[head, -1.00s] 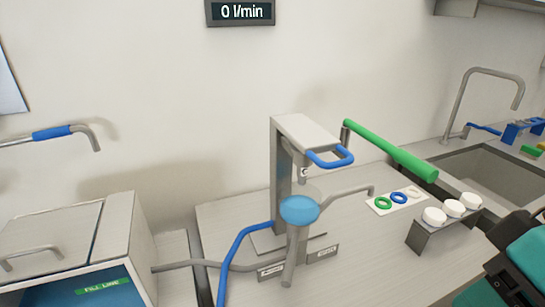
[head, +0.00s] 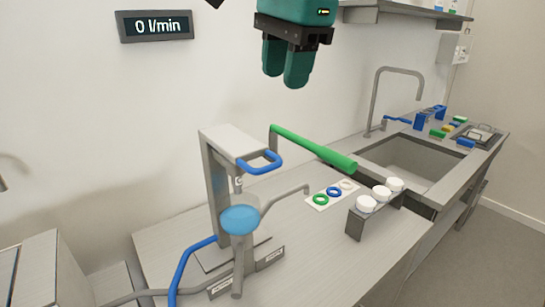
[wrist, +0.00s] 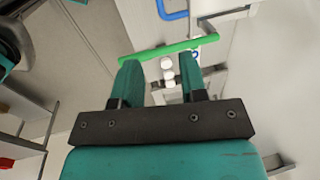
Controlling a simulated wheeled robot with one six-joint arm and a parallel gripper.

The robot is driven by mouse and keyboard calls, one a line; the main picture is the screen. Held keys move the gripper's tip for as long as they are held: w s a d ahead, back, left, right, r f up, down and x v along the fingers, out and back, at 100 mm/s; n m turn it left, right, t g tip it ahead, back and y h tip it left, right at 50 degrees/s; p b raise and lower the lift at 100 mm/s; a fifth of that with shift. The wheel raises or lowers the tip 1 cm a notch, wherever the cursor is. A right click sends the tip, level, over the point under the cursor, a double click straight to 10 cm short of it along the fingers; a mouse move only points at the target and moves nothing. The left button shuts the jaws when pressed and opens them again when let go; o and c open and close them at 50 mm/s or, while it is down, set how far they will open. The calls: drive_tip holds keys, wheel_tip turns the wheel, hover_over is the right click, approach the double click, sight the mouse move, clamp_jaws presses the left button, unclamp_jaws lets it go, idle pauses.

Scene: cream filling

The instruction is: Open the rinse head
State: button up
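The rinse stand (head: 222,141) is a grey post with a flat top arm, a blue loop handle (head: 262,166) and a blue-filled funnel (head: 240,219) below. A long green lever (head: 315,150) slopes to the right beside it, apparently from a thin upright pipe. My gripper (head: 284,82) is open and empty, high above the lever, with its fingers pointing down. In the wrist view the fingers are spread, and the green lever (wrist: 165,50) crosses beyond their tips. The blue handle also shows there (wrist: 172,12). I cannot tell which part opens the rinse head.
Green, blue and white rings lie on a white card (head: 320,207). White caps stand on a grey rack (head: 361,222) to the right. A sink (head: 408,160) with a tall tap (head: 376,100) lies behind. A blue hose (head: 181,268) runs at front left. A display (head: 155,26) reads 0 l/min.

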sight(272, 164)
drive_tip(key=f, duration=0.5)
drive_tip(key=w+a+f+p, duration=0.1)
drive_tip(key=f, duration=0.4)
drive_tip(key=w+f, duration=0.1)
drive_tip(key=f, duration=0.4)
drive_tip(key=shift+w+a+f+p, duration=0.2)
drive_tip(key=shift+w+a+p, duration=0.05)
drive_tip(key=shift+a+p, duration=0.15)
drive_tip(key=shift+d, duration=0.1)
drive_tip(key=shift+c, duration=0.2)
clamp_jaws()
